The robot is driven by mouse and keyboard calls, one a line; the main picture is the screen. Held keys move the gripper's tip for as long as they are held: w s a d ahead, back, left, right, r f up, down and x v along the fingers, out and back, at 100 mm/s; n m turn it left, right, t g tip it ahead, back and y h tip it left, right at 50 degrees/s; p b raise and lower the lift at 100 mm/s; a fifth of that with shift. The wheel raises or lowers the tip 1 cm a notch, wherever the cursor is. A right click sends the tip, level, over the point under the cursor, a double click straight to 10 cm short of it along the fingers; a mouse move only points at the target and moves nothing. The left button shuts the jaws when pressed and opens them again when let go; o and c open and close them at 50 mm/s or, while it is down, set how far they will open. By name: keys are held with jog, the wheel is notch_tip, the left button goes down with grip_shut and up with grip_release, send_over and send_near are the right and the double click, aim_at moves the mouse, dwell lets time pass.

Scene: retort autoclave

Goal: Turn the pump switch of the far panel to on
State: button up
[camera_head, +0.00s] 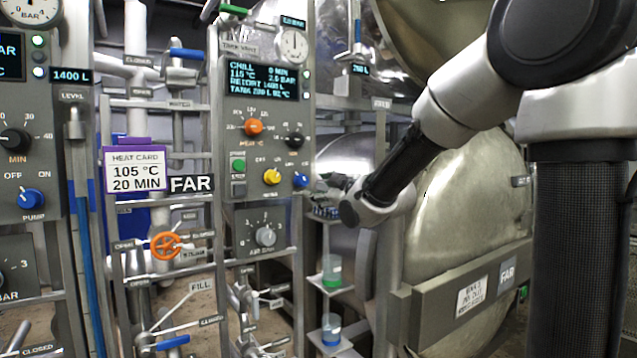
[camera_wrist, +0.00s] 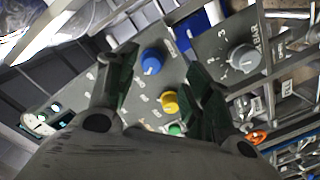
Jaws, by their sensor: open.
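The far panel (camera_head: 262,130) is grey, with a lit display. Its blue switch (camera_head: 301,180) sits at the panel's lower right edge, right of a yellow knob (camera_head: 271,176). In the wrist view the blue switch (camera_wrist: 153,63) shows between my fingertips, with the yellow knob (camera_wrist: 169,101) below it. My gripper (camera_head: 322,188) is just right of the switch in the head view. In the wrist view my gripper (camera_wrist: 160,62) is open and empty, fingers on either side of the switch. Contact and the switch's pointer direction cannot be told.
A near panel at left has its own blue PUMP knob (camera_head: 31,199). A grey knob (camera_head: 265,236) and an orange handwheel (camera_head: 166,245) are below. Pipes and rails crowd the area. The large round retort door (camera_head: 475,200) stands right, behind my arm.

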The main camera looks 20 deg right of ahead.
aim_at(305, 182)
jog(key=shift+n+t+y, duration=0.3)
jog(key=x, duration=0.5)
jog(key=r+x, duration=0.1)
jog(key=x, duration=0.2)
jog(key=shift+s+a+r, duration=0.1)
jog(key=shift+a, duration=0.05)
jog(key=c, duration=1)
